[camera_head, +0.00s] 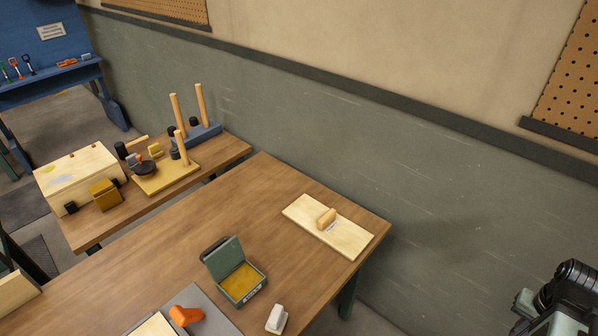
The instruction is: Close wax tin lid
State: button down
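The wax tin (240,285) is a small green box with yellow wax inside, standing on the near wooden table. Its green lid (222,257) stands open, tilted up at the back left side of the tin. Part of my arm shows dark at the lower right corner, to the right of the table and well apart from the tin. Its fingertips cannot be made out.
A pale board (345,243) with a wooden piece (327,219) lies right of the tin. A small white block (276,319) stands close in front, and an orange tool (186,316) lies left. The tabletop behind the tin is clear.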

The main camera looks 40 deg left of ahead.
aim_at(222, 257)
jog(key=i, duration=0.8)
jog(key=u, duration=1.45)
jog(key=i, duration=0.65)
jog(key=u, duration=3.25)
jog(key=i, duration=0.5)
jog(key=u, duration=0.15)
